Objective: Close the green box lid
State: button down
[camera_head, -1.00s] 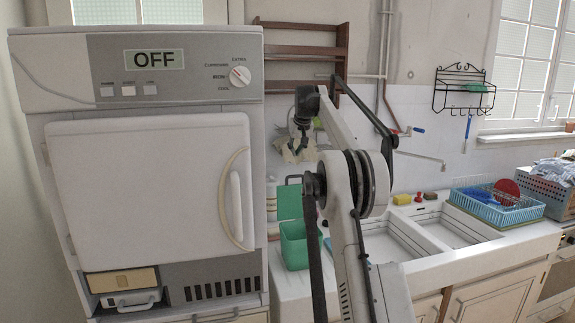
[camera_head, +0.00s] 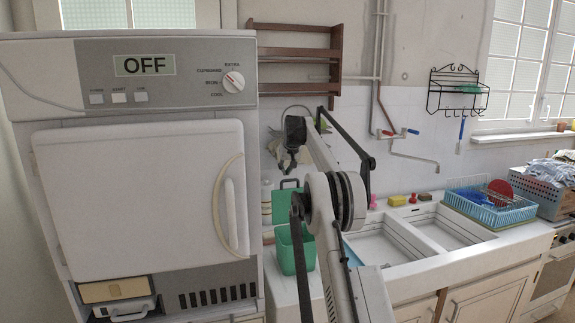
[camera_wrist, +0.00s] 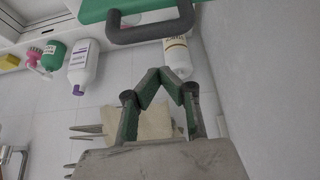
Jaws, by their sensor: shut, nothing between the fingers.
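The green box (camera_head: 296,252) stands on the counter between the white machine and the sink. Its green lid (camera_head: 286,205) stands upright at the back, open, with a dark handle on its top edge. In the wrist view, the lid (camera_wrist: 98,10) shows at the top edge with its thick grey handle (camera_wrist: 152,32). My gripper (camera_head: 289,164) points down a little above the lid's handle in the head view. In the wrist view, my gripper (camera_wrist: 160,72) has its fingertips together, empty, and apart from the handle. My arm partly covers the box's right side.
The white machine (camera_head: 140,200) stands close on the left. The sink (camera_head: 400,240) and blue dish rack (camera_head: 490,208) are to the right. A wooden shelf (camera_head: 295,55) hangs above. Bottles, including a white one (camera_wrist: 83,62), stand by the wall.

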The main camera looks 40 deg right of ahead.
jog(key=shift+s+a+f, duration=0.1)
jog(key=shift+s+a, duration=0.15)
jog(key=shift+s, duration=0.35)
jog(key=shift+s+a+f, duration=0.1)
jog(key=shift+s+a, duration=0.2)
jog(key=shift+s, duration=0.3)
jog(key=shift+s+a, duration=0.25)
jog(key=shift+s, duration=0.35)
jog(key=shift+s, duration=0.2)
